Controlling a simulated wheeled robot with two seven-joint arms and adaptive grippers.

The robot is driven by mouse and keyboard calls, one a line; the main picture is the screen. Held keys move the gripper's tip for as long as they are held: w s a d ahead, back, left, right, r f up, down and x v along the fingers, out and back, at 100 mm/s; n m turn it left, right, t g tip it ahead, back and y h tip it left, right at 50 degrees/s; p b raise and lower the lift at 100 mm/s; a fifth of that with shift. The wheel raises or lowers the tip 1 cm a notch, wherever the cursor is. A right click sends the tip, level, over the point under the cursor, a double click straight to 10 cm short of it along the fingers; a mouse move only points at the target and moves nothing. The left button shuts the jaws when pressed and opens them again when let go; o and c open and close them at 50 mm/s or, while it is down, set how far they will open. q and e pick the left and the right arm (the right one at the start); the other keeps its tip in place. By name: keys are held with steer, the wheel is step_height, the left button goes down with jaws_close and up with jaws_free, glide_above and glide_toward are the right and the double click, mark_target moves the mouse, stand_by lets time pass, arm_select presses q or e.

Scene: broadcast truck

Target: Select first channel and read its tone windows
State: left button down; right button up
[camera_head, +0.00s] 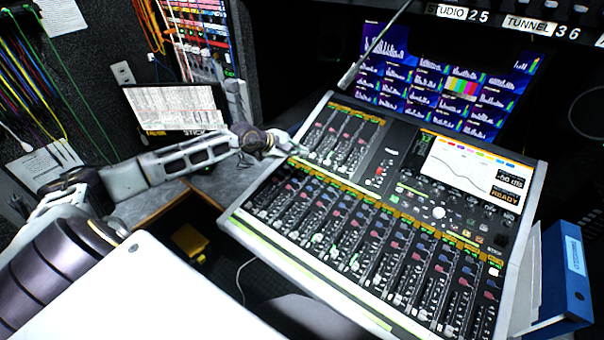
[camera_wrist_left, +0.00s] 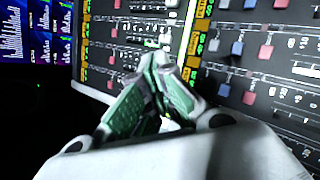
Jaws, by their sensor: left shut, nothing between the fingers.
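The mixing console (camera_head: 340,235) fills the centre and right of the head view, with channel strips of red, blue and white buttons in an upper-left bank and a long front bank. Its screen (camera_head: 468,165) shows a curve, with small windows (camera_head: 509,180) at the right, one reading "READY". My left gripper (camera_head: 292,146) is at the console's left side, by the upper-left bank. In the left wrist view its green-padded fingers (camera_wrist_left: 163,72) are shut together with nothing between them, over the strips. I cannot tell whether the tips touch a button. My right gripper is not in view.
A wall of monitors (camera_head: 440,80) with level bars stands behind the console, and a thin microphone-like rod (camera_head: 372,52) crosses in front of it. A blue binder (camera_head: 565,275) is at the right. A paper-covered screen (camera_head: 176,106) and cables are at the left.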

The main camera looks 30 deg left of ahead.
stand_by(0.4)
arm_select(q)
steer(key=b, duration=0.3)
glide_above(301, 178)
steer(key=shift+s+a+f, duration=0.1)
steer(key=shift+f, duration=1.25)
steer(key=shift+s+a+f, duration=0.1)
steer(key=shift+f, duration=1.2)
steer(key=shift+f+b, duration=0.3)
steer(key=shift+f, duration=0.05)
steer(key=shift+w+f+b, duration=0.15)
steer(key=shift+f+b, duration=0.25)
steer(key=shift+f, duration=0.05)
steer(key=shift+f+b, duration=0.7)
steer(key=shift+f, duration=0.05)
steer(key=shift+w+f, duration=0.1)
steer(key=shift+f, duration=0.05)
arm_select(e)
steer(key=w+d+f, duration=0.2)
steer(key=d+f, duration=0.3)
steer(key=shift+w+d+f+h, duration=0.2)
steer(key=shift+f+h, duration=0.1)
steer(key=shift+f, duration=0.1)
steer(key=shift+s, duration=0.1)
